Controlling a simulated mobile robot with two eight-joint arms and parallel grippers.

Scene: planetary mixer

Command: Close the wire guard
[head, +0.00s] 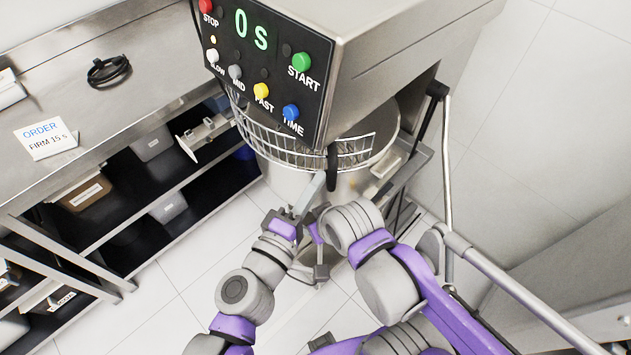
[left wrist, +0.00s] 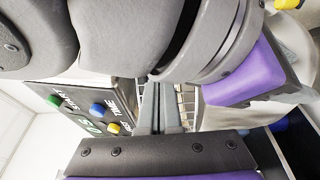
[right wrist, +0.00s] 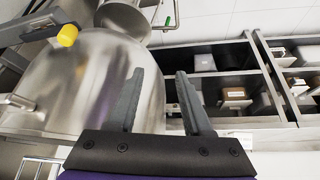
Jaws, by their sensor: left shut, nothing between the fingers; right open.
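The wire guard (head: 285,150) is a curved metal grid at the bowl's rim below the control panel. It spans the front and left of the rim; the panel hides part of it. A dark handle (head: 332,168) hangs at its right part. My left gripper (head: 309,195) is shut and empty just below the guard, close to the handle; I cannot tell if it touches. In the left wrist view its fingers (left wrist: 160,108) are together, with guard wires (left wrist: 187,105) behind. My right gripper (right wrist: 158,88) is open and empty, lower down, facing the steel bowl (right wrist: 75,80).
The mixer head with its control panel (head: 268,65) overhangs the bowl. A steel counter (head: 50,110) with dark shelves (head: 125,215) of bins stands at the left. A metal rail (head: 447,165) rises right of the mixer. Tiled floor is free at the far right.

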